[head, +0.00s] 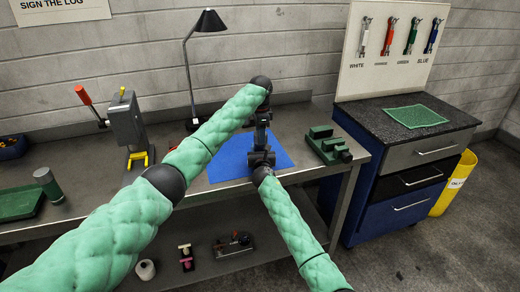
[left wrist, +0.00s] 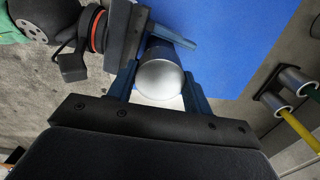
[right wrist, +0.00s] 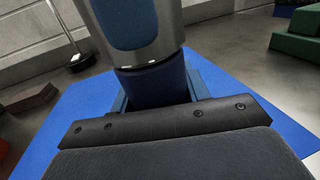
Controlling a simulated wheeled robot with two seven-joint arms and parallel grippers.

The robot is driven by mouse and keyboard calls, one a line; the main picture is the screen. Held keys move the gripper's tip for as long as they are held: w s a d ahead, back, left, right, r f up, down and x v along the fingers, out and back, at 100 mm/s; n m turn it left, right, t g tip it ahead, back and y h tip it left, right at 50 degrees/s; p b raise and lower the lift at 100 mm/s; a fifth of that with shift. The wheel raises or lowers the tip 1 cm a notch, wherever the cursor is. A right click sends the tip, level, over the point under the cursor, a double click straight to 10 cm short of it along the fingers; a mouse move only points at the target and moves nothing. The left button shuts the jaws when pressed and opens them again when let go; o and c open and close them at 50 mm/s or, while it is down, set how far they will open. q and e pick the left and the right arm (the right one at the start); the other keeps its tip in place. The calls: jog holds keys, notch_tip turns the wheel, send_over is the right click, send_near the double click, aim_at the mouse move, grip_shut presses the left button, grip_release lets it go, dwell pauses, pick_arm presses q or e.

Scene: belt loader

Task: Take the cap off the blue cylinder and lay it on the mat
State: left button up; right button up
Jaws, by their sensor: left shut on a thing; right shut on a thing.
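The blue cylinder (right wrist: 155,85) is dark blue and upright, shown in the right wrist view. My right gripper (head: 262,158) is shut on its body. The cap (left wrist: 160,80) is silver and round, seen from above in the left wrist view. My left gripper (head: 262,118) comes down from above, its fingers on both sides of the cap. The blue mat (head: 228,158) lies on the bench below both grippers, which hide the cylinder in the head view.
A green block fixture (head: 328,147) stands right of the mat, and a grey device with yellow feet (head: 126,120) left. A desk lamp (head: 208,22) stands behind. A green mat (head: 415,116) lies on the cabinet. The blue mat's front left is clear.

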pick_arm(q)
jog(key=shift+n, duration=1.1)
jog(key=n, duration=0.3)
jog(key=shift+n, duration=0.4)
jog(key=n, duration=0.5)
jog(key=shift+w+r, duration=0.1)
jog(key=o, duration=1.1)
jog(key=shift+c, duration=0.2)
